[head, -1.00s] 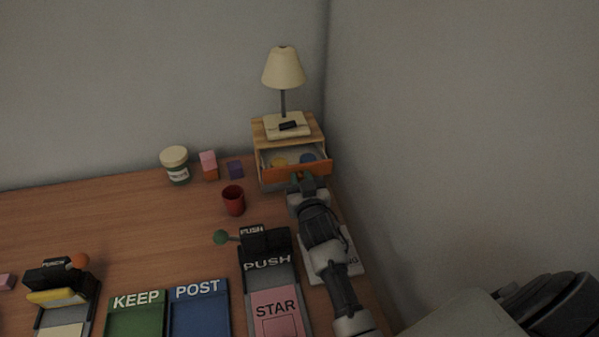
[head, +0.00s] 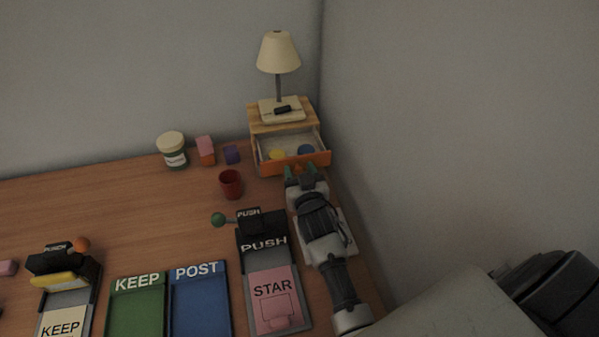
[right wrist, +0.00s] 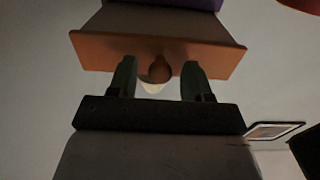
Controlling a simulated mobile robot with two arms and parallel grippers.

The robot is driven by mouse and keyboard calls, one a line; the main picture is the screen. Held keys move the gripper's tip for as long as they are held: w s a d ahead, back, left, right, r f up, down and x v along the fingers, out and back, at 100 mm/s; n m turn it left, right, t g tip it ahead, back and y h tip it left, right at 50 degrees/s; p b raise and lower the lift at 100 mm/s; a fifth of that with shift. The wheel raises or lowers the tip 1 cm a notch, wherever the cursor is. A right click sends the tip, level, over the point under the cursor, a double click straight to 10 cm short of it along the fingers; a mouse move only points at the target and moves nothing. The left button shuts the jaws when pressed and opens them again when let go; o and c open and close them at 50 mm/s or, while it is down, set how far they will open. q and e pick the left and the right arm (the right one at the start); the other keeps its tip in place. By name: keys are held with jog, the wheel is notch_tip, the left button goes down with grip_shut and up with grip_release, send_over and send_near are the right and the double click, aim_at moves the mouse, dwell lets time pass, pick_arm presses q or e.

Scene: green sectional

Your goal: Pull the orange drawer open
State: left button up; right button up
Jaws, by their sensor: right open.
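The orange drawer (head: 290,166) stands open in the small wooden cabinet (head: 270,119) at the back right of the desk. A yellow round thing (head: 278,154) and a blue round thing (head: 306,150) lie inside it. In the right wrist view the orange front (right wrist: 205,59) and its round knob (right wrist: 159,69) show. My right gripper (head: 304,169) is just in front of the drawer. In the right wrist view its open fingers (right wrist: 158,80) are on either side of the knob, with gaps to it. My left gripper is not in view.
A lamp (head: 279,52) stands on the cabinet. A red cup (head: 231,184), a jar (head: 172,151) and small blocks (head: 205,151) stand left of the drawer. A PUSH device (head: 263,238) is close left of my right arm. The wall is at the right.

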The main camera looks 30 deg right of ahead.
notch_tip(320, 180, up, 5)
jog(key=p, duration=0.4)
jog(key=shift+f+p, duration=0.1)
jog(key=shift+p, duration=0.2)
jog(key=s+d+r+p, duration=0.6)
jog(key=s+p, duration=0.3)
jog(key=p, duration=0.1)
jog(key=shift+s+d, duration=0.15)
jog(key=shift+s, duration=0.25)
